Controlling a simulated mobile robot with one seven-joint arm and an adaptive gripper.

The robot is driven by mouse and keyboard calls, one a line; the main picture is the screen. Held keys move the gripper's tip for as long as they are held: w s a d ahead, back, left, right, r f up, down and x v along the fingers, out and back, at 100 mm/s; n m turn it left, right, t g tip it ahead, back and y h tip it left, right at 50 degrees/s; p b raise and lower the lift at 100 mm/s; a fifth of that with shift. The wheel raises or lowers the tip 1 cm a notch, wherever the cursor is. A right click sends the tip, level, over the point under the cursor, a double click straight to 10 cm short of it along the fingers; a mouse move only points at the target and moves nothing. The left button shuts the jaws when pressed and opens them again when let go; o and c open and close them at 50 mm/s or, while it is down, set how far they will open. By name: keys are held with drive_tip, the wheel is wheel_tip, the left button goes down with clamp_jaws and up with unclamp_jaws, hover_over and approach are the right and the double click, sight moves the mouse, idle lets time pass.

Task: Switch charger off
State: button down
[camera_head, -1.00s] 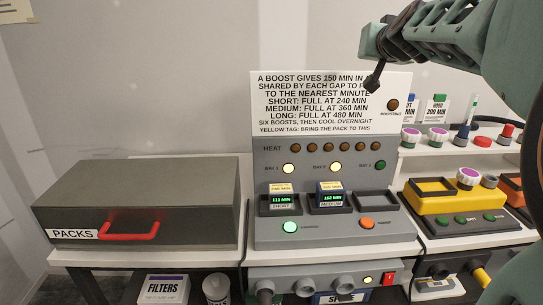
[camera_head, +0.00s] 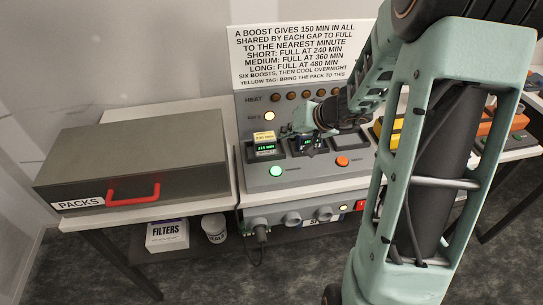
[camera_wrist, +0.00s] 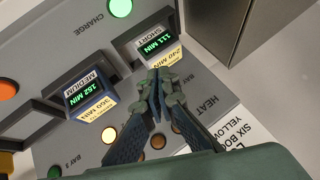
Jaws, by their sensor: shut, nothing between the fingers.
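The grey charger (camera_head: 312,177) stands on the bench with a sign behind it. Its short-pack bay holds a pack (camera_head: 265,148), which reads 111 MIN in the wrist view (camera_wrist: 153,44). The medium pack (camera_wrist: 88,92) reads 152 MIN. The green charge button (camera_head: 275,171) is lit and also shows in the wrist view (camera_wrist: 120,8). An orange button (camera_head: 342,160) is to its right. My gripper (camera_wrist: 158,75) is shut and empty, with its fingertips close to the short pack; contact cannot be told.
A dark packs box (camera_head: 130,160) with a red handle sits left of the charger. Below the charger is a grey unit with knobs (camera_head: 292,218) and a red switch (camera_head: 361,205), partly beside my arm. A filters box (camera_head: 167,234) stands on the lower shelf.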

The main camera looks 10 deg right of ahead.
drive_tip(key=shift+s+a+f+y+p, duration=0.2)
drive_tip(key=shift+s+a+p, duration=0.05)
drive_tip(key=shift+s+a, duration=0.3)
drive_tip(key=shift+s+a+f+y+p, duration=0.15)
drive_tip(key=shift+s+a+y+p, duration=0.1)
drive_tip(key=shift+s+a, duration=0.25)
drive_tip(key=shift+w+f+m, duration=0.1)
drive_tip(key=shift+f+m, duration=0.05)
drive_tip(key=shift+m, duration=0.15)
drive_tip(key=b, duration=0.4)
hover_over(278, 171)
wheel_tip(278, 171, down, 7)
drive_tip(key=shift+r, duration=0.1)
drive_tip(key=f+b, duration=0.1)
drive_tip(key=b, duration=0.2)
drive_tip(key=shift+f, duration=0.4)
drive_tip(key=shift+f+b, duration=0.8)
drive_tip(key=shift+b, duration=0.95)
idle(0.5)
drive_tip(key=shift+r, duration=0.85)
drive_tip(key=shift+r+p, duration=1.55)
drive_tip(key=shift+r, duration=1)
